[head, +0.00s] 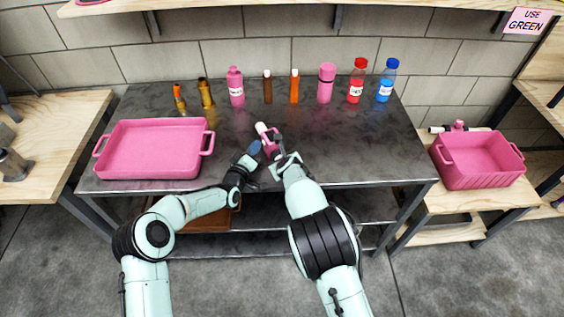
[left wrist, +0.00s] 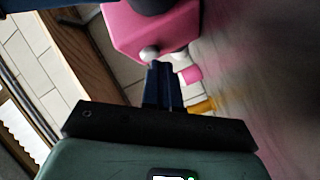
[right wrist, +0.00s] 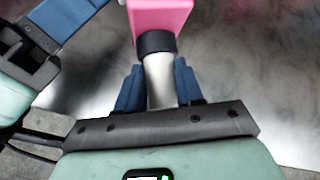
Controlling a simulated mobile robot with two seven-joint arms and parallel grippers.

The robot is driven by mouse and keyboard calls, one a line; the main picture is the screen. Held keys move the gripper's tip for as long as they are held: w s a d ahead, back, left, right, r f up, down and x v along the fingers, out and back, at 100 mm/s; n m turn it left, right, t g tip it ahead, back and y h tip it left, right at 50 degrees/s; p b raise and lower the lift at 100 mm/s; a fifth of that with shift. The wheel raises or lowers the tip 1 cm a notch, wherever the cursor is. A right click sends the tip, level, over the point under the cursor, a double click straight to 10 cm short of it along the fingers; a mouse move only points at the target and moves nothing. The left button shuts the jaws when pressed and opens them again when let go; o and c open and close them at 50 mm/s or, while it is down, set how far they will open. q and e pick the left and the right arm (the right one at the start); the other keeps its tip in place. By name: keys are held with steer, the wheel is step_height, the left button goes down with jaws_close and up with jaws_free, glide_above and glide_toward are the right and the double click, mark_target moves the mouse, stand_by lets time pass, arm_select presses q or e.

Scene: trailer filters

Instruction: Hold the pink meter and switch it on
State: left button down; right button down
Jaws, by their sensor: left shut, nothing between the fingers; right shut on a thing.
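The pink meter (head: 270,143) is held above the dark table, near its front middle. My right gripper (head: 279,157) is shut on its pale grey handle, seen between the blue fingers (right wrist: 158,88) in the right wrist view. The meter's pink body (right wrist: 160,14) extends beyond a black collar. My left gripper (head: 254,150) is shut and empty, just left of the meter. In the left wrist view its closed fingertips (left wrist: 158,72) are at a small round whitish knob on the pink body (left wrist: 160,25). I cannot tell whether they touch it. The meter's display is not visible.
A pink tray (head: 150,150) stands on the table's left. Several bottles, including a pink one (head: 236,88) and a red one (head: 357,82), line the back. A pink crate (head: 478,160) is on a wooden stand at right. The table's right side (head: 375,150) is clear.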

arm_select(q)
steer(key=shift+w+d, duration=0.1)
arm_select(e)
steer(key=shift+f, duration=0.1)
stand_by(0.4)
arm_select(q)
steer(key=shift+s+a, duration=0.25)
steer(key=shift+a, duration=0.25)
steer(key=shift+s+a+f, duration=0.1)
steer(key=shift+s+a, duration=0.3)
steer(key=shift+a, duration=0.55)
steer(key=shift+s+a, duration=0.35)
steer(key=shift+a, duration=0.55)
steer(key=shift+s+a+f, duration=0.1)
steer(key=shift+s+a, duration=0.3)
steer(key=shift+a, duration=0.55)
arm_select(e)
steer(key=c, duration=0.6)
jaws_free()
steer(key=shift+c, duration=0.2)
